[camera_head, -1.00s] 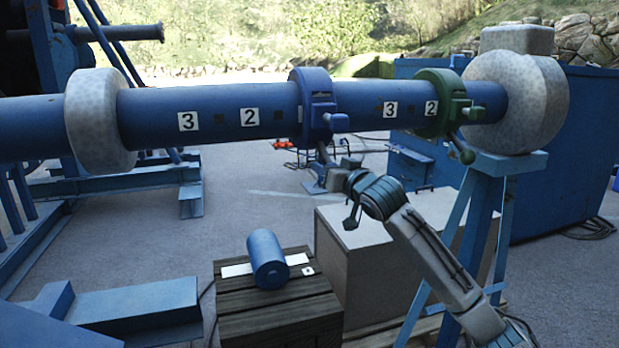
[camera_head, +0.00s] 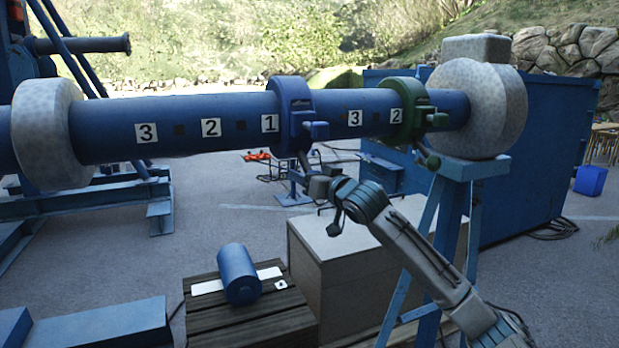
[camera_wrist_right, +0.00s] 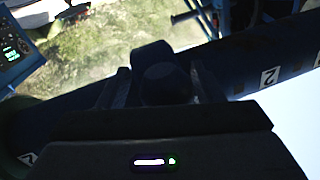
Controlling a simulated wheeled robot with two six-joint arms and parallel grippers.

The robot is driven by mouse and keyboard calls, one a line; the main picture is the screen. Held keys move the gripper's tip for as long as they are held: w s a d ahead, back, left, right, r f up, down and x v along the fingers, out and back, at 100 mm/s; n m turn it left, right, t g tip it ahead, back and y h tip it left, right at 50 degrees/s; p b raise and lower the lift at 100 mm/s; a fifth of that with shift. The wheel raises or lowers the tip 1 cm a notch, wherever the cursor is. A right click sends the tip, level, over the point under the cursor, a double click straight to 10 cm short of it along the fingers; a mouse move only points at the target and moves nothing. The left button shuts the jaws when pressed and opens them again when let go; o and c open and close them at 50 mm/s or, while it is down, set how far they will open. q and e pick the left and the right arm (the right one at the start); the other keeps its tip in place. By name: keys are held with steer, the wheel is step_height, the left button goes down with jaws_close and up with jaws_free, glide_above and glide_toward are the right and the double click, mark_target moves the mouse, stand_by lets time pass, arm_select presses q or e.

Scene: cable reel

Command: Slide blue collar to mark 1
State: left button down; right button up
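The blue collar (camera_head: 291,112) sits around the blue tube (camera_head: 180,128), just right of the white mark 1 (camera_head: 269,123), which shows uncovered at its left edge. Its lever hangs below the tube. My right gripper (camera_head: 312,180) is at the lever's lower end. In the right wrist view, a dark round knob (camera_wrist_right: 165,84) sits between my fingers, which appear shut on it; contact is hard to see in the dark. Marks 2 (camera_head: 210,128) and 3 (camera_head: 146,133) lie farther left. My left gripper is not in view.
A green collar (camera_head: 408,108) with its own lever sits to the right, beside marks 3 and 2. Pale round flanges (camera_head: 45,135) (camera_head: 482,105) bound the tube. Below are a wooden crate (camera_head: 250,318) with a blue cylinder (camera_head: 238,272) and a grey box (camera_head: 350,255).

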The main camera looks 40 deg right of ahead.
steer(key=shift+w+f, duration=0.1)
steer(key=shift+s+a+b, duration=0.1)
steer(key=shift+s+b, duration=0.2)
steer(key=shift+s, duration=0.15)
steer(key=s+b, duration=0.2)
steer(key=s, duration=0.1)
steer(key=shift+s+f+b, duration=0.1)
steer(key=shift+f+b, duration=0.05)
steer(key=shift+b, duration=0.25)
steer(key=s+b, duration=0.6)
steer(key=b, duration=0.4)
steer(key=shift+s+a+r+b, duration=0.2)
steer(key=shift+s+a+b, duration=0.1)
steer(key=shift+s+b, duration=0.1)
